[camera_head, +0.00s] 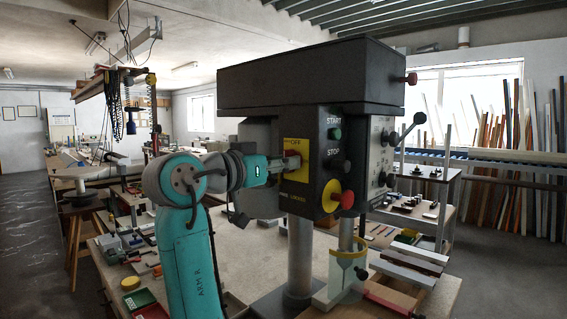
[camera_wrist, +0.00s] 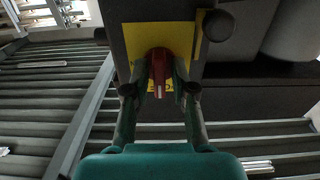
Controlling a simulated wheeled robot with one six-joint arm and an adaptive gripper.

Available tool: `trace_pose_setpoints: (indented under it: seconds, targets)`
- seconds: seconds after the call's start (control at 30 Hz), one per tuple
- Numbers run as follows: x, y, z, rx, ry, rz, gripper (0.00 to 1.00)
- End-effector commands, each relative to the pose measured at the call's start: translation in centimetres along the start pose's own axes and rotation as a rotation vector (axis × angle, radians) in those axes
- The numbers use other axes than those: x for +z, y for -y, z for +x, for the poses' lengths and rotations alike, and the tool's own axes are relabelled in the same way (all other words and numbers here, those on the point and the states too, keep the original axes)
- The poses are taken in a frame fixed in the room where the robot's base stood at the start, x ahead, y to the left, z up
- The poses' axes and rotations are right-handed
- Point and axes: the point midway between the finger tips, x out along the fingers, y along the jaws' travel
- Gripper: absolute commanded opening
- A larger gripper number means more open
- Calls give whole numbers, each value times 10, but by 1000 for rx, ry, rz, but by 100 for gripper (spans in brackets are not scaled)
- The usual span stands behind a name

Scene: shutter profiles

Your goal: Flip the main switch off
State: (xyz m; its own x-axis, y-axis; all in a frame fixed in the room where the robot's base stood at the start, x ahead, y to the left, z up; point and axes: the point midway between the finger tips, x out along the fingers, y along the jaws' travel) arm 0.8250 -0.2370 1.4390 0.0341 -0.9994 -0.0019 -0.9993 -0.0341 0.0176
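The main switch is a red handle (camera_head: 292,160) on a yellow plate (camera_head: 297,174) marked OFF, on the front of the dark drill press head. In the wrist view the red handle (camera_wrist: 159,65) stands upright in front of the yellow plate (camera_wrist: 196,50). My gripper (camera_head: 280,166) reaches the plate from the left. In the wrist view its fingers (camera_wrist: 161,82) lie on both sides of the handle with hardly any gap, and look shut on it. The gripper partly hides the handle in the head view.
A green START button (camera_head: 335,134), a black STOP button (camera_head: 347,167) and a red knob on a yellow base (camera_head: 346,199) sit right of the switch. A lever with a black ball (camera_head: 419,118) sticks out at the right. The workbench (camera_head: 245,262) below holds tools and parts.

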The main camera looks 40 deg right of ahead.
Motion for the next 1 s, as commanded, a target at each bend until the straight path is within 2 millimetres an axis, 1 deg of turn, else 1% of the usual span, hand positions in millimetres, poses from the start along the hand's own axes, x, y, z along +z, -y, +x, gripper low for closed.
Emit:
trace_pose_setpoints:
  seconds: [0.3,0.37,0.47,0.57,0.8,1.0]
  targets:
    - [-1,0,0,0,-1,2,38]
    - [-1,0,-3,-1,-1,2,38]
    - [-1,1,-12,-4,-1,2,38]
    - [0,1,-28,-5,-1,2,38]
    - [0,1,-77,-5,-1,1,38]
    - [0,1,-107,-3,-1,1,38]
